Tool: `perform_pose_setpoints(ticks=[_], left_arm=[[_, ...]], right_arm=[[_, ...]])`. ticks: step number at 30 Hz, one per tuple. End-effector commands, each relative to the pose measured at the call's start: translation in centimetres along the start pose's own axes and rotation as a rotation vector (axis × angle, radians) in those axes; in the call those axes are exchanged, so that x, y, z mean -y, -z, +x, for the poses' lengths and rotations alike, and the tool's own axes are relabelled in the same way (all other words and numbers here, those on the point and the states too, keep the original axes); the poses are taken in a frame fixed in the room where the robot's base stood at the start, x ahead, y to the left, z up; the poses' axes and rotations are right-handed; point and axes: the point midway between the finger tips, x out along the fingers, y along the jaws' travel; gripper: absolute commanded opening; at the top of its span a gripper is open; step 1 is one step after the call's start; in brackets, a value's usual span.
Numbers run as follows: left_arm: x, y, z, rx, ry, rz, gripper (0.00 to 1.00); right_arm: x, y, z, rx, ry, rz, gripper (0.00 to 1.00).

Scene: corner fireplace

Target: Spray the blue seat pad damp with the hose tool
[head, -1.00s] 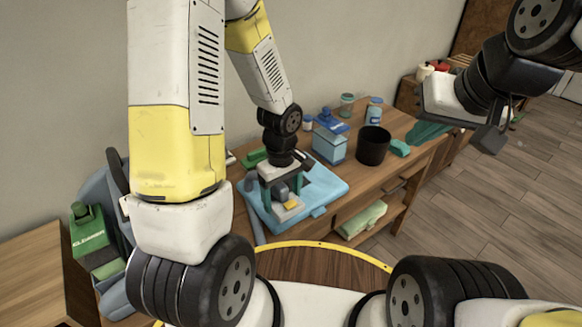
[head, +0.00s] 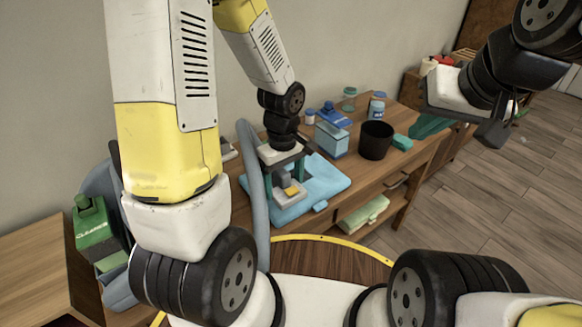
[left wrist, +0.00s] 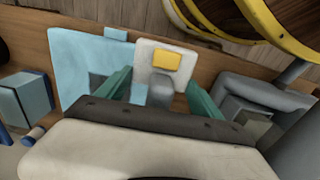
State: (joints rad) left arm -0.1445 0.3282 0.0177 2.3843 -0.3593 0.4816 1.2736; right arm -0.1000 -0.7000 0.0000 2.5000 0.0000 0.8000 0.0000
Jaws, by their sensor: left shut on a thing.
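The blue seat pad (head: 325,180) lies flat on the wooden bench in the head view. It also shows at the upper left of the left wrist view (left wrist: 70,65). My left gripper (head: 286,178) is over the pad's left part, its green fingers shut on the grey hose tool (head: 284,198), which has a yellow patch. The tool shows between the fingers in the left wrist view (left wrist: 160,85). A grey hose (head: 254,180) arcs up beside my left gripper. My right gripper (head: 430,126) is at the upper right, away from the pad; its jaw gap is hidden.
A blue box (head: 331,140), a black bin (head: 376,141) and several small containers stand behind and right of the pad. A folded green towel (head: 364,215) lies on the lower shelf. A green cleaner bottle (head: 93,225) stands at the left. Floor at the right (head: 480,220) is clear.

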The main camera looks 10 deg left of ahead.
Motion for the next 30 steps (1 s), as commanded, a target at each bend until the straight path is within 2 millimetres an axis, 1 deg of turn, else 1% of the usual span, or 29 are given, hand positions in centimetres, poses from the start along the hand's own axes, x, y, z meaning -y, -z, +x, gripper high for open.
perform_pose_setpoints(ticks=[3, 15, 19, 30], left_arm=[[-0.1, 0.1, -1.3, -0.003, -0.003, 0.000, 0.44], [-0.1, 0.1, -5.2, -0.002, -0.002, -0.001, 0.44], [-0.1, 0.0, -5.7, -0.001, -0.002, 0.000, 0.44], [0.0, 0.0, -5.8, 0.000, 0.000, 0.000, 0.44]], right_arm=[[0.0, 0.0, 0.0, 0.000, 0.000, 0.000, 0.00], [0.0, 0.0, 0.0, 0.000, 0.000, 0.000, 0.00], [0.0, 0.0, 0.0, 0.000, 0.000, 0.000, 0.00], [0.0, 0.0, 0.0, 0.000, 0.000, 0.000, 0.00]])
